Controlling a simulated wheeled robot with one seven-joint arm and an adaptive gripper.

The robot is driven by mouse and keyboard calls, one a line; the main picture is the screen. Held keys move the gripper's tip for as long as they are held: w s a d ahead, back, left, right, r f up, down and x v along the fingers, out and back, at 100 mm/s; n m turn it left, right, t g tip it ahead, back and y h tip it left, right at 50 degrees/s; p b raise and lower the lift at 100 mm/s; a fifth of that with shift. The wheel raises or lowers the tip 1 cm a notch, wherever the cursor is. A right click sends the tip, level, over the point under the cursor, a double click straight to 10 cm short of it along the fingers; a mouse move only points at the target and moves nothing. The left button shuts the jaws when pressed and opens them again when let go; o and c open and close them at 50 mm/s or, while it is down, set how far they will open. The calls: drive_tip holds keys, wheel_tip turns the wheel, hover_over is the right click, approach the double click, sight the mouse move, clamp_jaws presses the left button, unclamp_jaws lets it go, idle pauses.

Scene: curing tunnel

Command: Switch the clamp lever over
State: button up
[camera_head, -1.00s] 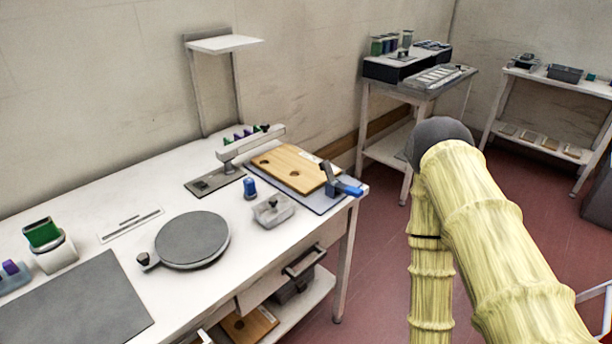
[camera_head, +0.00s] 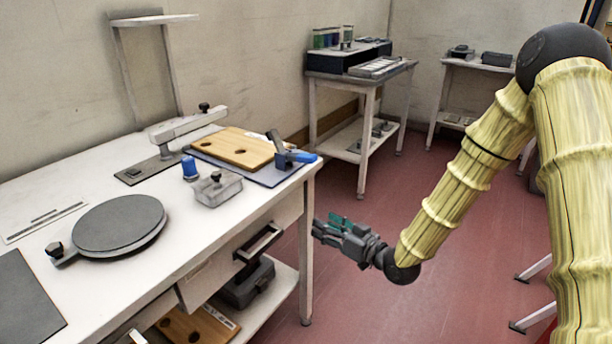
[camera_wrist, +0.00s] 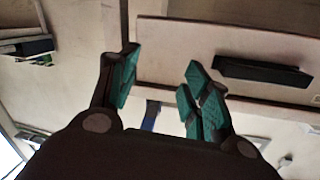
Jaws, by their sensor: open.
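The clamp (camera_head: 278,150) sits at the right front corner of the white bench, beside a wooden board (camera_head: 235,147). In the wrist view, my gripper's green-padded fingers (camera_wrist: 160,85) are spread. A small blue piece (camera_wrist: 151,115) shows between them; I cannot tell whether it is the lever.
Red floor (camera_head: 365,320) is free to the right of the bench.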

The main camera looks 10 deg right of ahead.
sight(307, 155)
wheel_tip(307, 155, up, 13)
drive_tip(key=w+d+n+t+y+b, duration=0.2)
drive_tip(key=d+n+y+b, duration=0.1)
drive_tip(key=n+y+b, duration=0.25)
drive_tip(key=shift+m+y, duration=0.35)
drive_tip(key=shift+m, duration=0.1)
drive_tip(key=x, duration=1.1)
drive_tip(key=shift+f, duration=0.1)
drive_tip(key=shift+c, duration=0.4)
clamp_jaws()
